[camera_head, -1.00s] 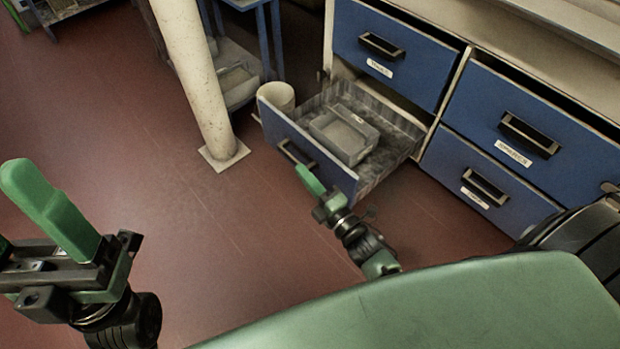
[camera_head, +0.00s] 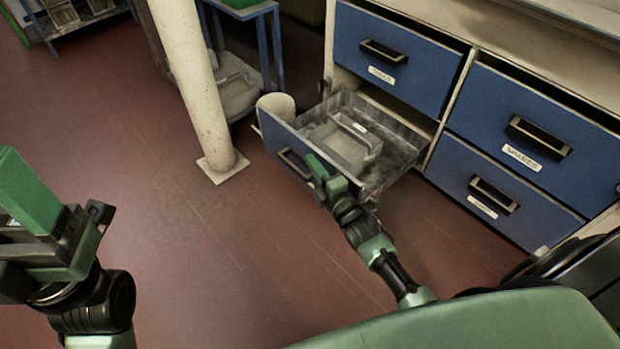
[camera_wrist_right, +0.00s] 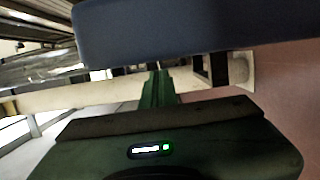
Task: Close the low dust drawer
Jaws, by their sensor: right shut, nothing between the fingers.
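The low dust drawer stands partly open at the lower left of the blue drawer unit. Its blue front (camera_head: 284,143) faces left, and its grey metal inside holds a grey box-like tray (camera_head: 345,150). My right gripper (camera_head: 318,168) is shut and empty at the outer side of the drawer front, near the dark handle (camera_head: 294,164), part of which it hides. In the right wrist view, the blue front (camera_wrist_right: 180,32) fills the top, close above the green fingers (camera_wrist_right: 158,88). I cannot tell whether they touch it. My left gripper (camera_head: 30,195) is at the left edge, partly cut off, away from the drawer.
An upper drawer (camera_head: 395,55) and the spares drawer (camera_head: 540,125) show small gaps above their fronts. A cream post (camera_head: 195,80) stands left of the open drawer. A white bucket (camera_head: 277,104) is just behind its far corner. The red floor (camera_head: 200,260) is clear.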

